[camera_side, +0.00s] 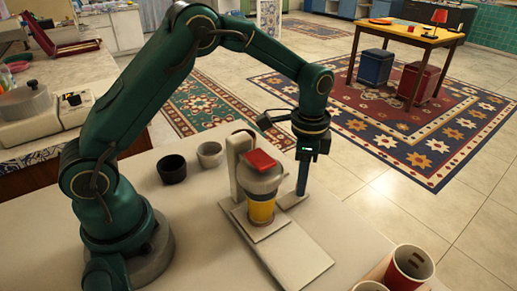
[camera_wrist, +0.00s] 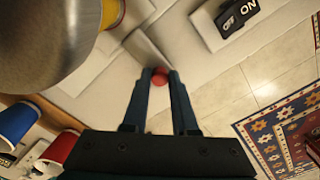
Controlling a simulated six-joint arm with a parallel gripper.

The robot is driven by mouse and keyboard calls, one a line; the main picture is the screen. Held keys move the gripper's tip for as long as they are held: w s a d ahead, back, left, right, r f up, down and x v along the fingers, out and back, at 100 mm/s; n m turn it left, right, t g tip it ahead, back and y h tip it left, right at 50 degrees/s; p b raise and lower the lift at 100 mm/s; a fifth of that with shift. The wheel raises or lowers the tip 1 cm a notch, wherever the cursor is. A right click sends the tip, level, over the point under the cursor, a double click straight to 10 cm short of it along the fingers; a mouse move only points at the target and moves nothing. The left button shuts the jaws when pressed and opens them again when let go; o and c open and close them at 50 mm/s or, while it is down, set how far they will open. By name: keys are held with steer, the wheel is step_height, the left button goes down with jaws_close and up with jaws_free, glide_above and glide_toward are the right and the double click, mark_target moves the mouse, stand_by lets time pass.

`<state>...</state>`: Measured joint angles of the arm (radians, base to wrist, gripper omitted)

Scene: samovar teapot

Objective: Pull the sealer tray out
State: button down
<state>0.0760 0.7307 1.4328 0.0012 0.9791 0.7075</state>
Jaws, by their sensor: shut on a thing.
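The sealer (camera_side: 243,185) stands on the white counter, with a rounded grey head and a red piece on top. A yellow cup (camera_side: 262,211) is upright under the head, on a square pale tray (camera_side: 271,230). The cup's edge (camera_wrist: 111,12) and the grey head (camera_wrist: 55,40) also show in the wrist view. My gripper (camera_wrist: 160,75) is shut on a red ball knob (camera_wrist: 160,80) at the end of a pale arm. In the side view my gripper (camera_side: 302,190) points down beside the sealer and its fingers hide the knob.
Red-and-white paper cups (camera_side: 409,268) stand at the front right. A black cup (camera_side: 172,169) and a pale cup (camera_side: 210,154) stand behind the sealer. An ON/OFF switch (camera_wrist: 238,15) is near the knob. The counter edge is close on the right.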

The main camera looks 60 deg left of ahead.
steer(key=d, duration=1)
steer(key=shift+d, duration=0.1)
steer(key=c, duration=0.7)
jaws_free()
step_height(320, 180, up, 5)
steer(key=shift+r, duration=0.1)
